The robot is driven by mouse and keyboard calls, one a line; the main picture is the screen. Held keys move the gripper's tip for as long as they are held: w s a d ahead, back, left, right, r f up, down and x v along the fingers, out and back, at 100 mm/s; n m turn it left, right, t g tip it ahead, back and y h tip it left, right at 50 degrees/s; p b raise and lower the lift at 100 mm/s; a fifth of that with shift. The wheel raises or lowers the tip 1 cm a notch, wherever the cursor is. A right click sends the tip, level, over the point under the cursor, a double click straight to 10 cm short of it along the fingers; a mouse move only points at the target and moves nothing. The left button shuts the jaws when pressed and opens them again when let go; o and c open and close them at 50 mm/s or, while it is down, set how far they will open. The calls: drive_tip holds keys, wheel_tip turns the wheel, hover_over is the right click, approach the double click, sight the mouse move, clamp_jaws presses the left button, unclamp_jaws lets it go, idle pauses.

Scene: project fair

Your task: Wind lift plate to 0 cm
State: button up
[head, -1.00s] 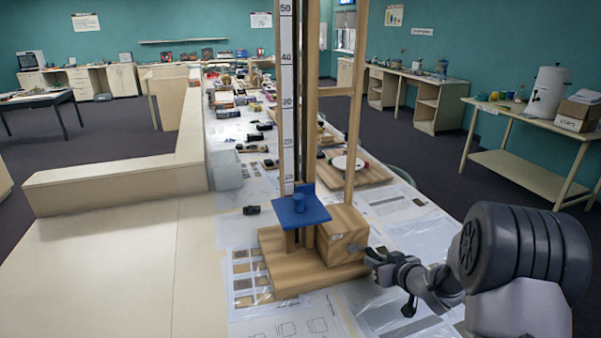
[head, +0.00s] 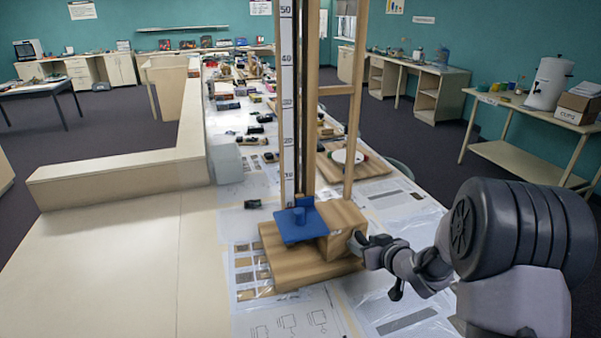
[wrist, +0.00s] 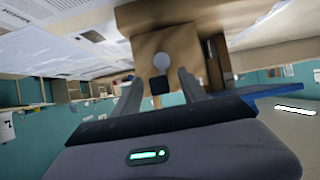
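The blue lift plate (head: 300,224) is low on the wooden lift tower, near the bottom of the white scale strip (head: 287,110). Its exact reading cannot be made out. A wooden box (head: 341,228) stands beside the plate on the lift's base. My gripper (head: 359,243) is at the box's right side. In the wrist view, my fingers (wrist: 160,82) stand apart, on either side of the crank's dark handle (wrist: 160,86), with a visible gap each side. The crank's round grey hub (wrist: 162,63) shows just beyond, against the box face.
The lift's wooden base (head: 302,268) stands on a long table with printed sheets and sample cards. A plate on a wooden board (head: 352,170) and several small items lie behind. A low pale bench (head: 115,170) is at the left.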

drive_tip(key=p+v, duration=0.2)
drive_tip(key=v, duration=0.6)
drive_tip(key=shift+p, duration=0.3)
drive_tip(key=s+d+r+m+g+h+b, duration=0.2)
drive_tip(key=s+r+m+h+b, duration=0.4)
drive_tip(key=s, duration=0.4)
drive_tip(key=s+a+g+y, duration=0.1)
drive_tip(key=s+a, duration=0.3)
drive_tip(key=s, duration=0.3)
drive_tip(key=s+a+m+g+y+b, duration=0.1)
drive_tip(key=s+a, duration=0.3)
drive_tip(key=s, duration=0.3)
drive_tip(key=s+a+m+g+y+b, duration=0.1)
drive_tip(key=s+a+y, duration=0.1)
drive_tip(key=s+a, duration=0.2)
drive_tip(key=s, duration=0.3)
drive_tip(key=shift+s+f+g, duration=0.15)
drive_tip(key=shift+f+g, duration=0.05)
drive_tip(key=shift+g, duration=0.2)
